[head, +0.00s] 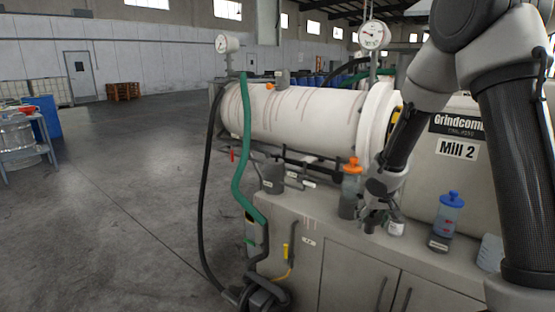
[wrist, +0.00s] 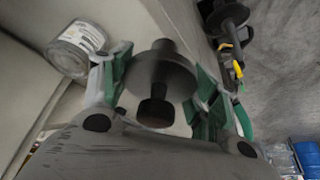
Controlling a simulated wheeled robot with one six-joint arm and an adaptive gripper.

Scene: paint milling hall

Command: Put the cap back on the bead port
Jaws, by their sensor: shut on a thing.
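My gripper (wrist: 160,88) is shut on a dark round cap (wrist: 165,74) with a wide disc and a blunt knob, seen between the green-padded fingers in the wrist view. In the head view my gripper (head: 376,204) hangs above the cabinet top, just right of an orange-topped grey bottle (head: 348,196), with a dark piece showing below it. The pale mill cylinder (head: 300,118) lies behind and to the left. A small orange fitting (head: 270,86) and a small grey one sit on top of it. I cannot tell which opening is the bead port.
A labelled jar (head: 396,229) stands close to my gripper, also seen in the wrist view (wrist: 78,48). A blue-topped bottle (head: 447,220) stands farther right. A green hose (head: 242,170), a black hose and gauges flank the cylinder. The floor at left is open.

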